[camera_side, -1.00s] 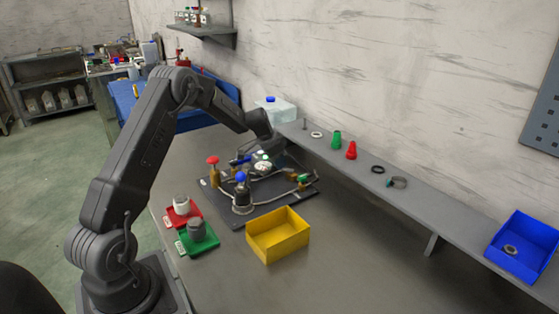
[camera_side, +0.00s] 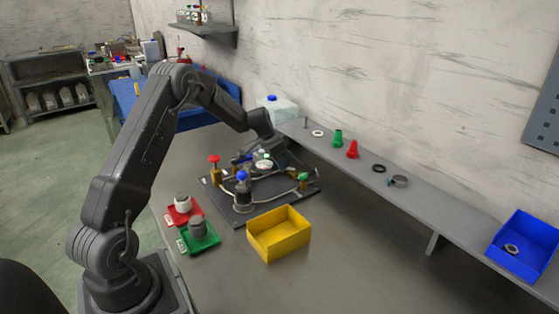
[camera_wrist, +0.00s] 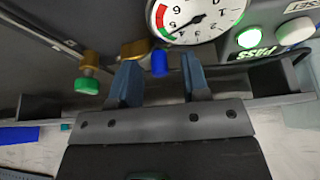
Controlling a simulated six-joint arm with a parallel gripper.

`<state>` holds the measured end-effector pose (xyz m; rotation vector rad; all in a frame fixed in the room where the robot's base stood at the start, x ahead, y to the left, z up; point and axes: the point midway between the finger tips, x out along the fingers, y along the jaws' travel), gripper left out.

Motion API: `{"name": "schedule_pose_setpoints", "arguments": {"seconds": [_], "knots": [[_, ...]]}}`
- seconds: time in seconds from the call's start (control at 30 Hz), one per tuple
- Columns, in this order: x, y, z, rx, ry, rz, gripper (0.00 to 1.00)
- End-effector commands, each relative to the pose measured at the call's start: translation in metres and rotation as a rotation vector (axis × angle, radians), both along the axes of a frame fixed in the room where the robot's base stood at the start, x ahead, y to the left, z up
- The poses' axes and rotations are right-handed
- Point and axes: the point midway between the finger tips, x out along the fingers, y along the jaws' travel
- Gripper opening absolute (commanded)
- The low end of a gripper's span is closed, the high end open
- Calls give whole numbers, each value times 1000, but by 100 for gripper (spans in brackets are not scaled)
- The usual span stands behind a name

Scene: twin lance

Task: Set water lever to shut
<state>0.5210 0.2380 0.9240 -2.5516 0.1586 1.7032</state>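The water lever looks to be the blue-ended piece (camera_wrist: 159,62) by a brass fitting (camera_wrist: 134,48) in the wrist view. My gripper (camera_wrist: 160,70) is open, its two fingers on either side of the blue end, with a gap showing on both sides. I cannot tell the depth between them. In the side view my gripper (camera_side: 252,158) is low over the back of the dark fixture board (camera_side: 274,204) and hides most of the lever there.
A round gauge (camera_wrist: 198,18) and a lit green PASS lamp (camera_wrist: 249,38) are close by. A green-knobbed brass valve (camera_wrist: 87,84), a red-knobbed valve (camera_side: 214,160) and a blue-topped post (camera_side: 242,178) stand near. A yellow bin (camera_side: 279,236) is in front.

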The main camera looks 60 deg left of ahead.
Motion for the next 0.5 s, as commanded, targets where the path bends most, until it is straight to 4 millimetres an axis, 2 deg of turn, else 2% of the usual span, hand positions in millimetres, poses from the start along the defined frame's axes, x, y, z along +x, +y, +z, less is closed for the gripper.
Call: {"name": "schedule_pose_setpoints", "arguments": {"seconds": [0.27, 0.37, 0.5], "knots": [[-2, 1, 4, 1, 0, 0, 42], [-6, 1, 15, 1, -1, 0, 42], [-17, 3, 42, 1, -3, 1, 42]]}}
